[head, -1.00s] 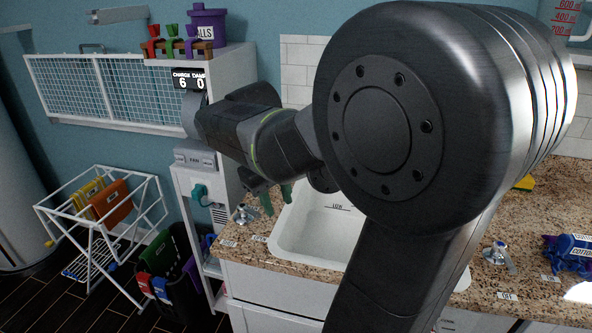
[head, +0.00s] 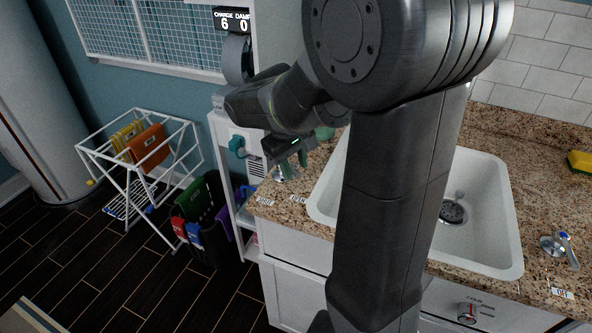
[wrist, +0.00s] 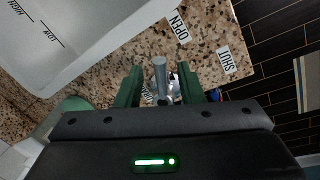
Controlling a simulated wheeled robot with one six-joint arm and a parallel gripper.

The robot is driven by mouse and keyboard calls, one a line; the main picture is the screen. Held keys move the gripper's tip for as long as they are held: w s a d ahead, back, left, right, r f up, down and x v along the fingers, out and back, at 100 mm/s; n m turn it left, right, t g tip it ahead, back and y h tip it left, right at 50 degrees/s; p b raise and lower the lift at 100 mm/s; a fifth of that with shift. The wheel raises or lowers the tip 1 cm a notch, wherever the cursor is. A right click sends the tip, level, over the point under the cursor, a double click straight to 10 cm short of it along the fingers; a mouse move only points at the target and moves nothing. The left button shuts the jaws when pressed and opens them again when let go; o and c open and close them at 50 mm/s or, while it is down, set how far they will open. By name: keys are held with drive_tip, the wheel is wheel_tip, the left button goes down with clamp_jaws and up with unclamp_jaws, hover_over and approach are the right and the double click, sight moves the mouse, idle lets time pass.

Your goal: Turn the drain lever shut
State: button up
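The drain lever (wrist: 160,78) is a grey metal handle on a pivot at the counter's left end. In the wrist view its handle points up the picture, left of the OPEN label (wrist: 178,27). The SHUT label (wrist: 224,60) lies further right, near the counter edge. My gripper (wrist: 160,70) is open, with one green finger on each side of the handle and gaps showing between. In the head view my gripper (head: 296,156) is low over the left end of the counter and partly hides the lever (head: 285,173). I cannot tell whether a finger touches it.
The white sink basin (head: 490,185) with its drain is right of my gripper. A blue-tipped tap handle (head: 562,247) and a yellow sponge (head: 579,162) are further right. A shelf unit, sorting bins (head: 203,215) and drying rack (head: 150,165) stand left of the counter.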

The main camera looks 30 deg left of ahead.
drive_tip(key=shift+w+d+f, duration=0.1)
drive_tip(key=shift+w+f, duration=0.05)
drive_tip(key=shift+f, duration=0.45)
drive_tip(key=shift+w+f, duration=0.1)
drive_tip(key=shift+f, duration=0.45)
clamp_jaws()
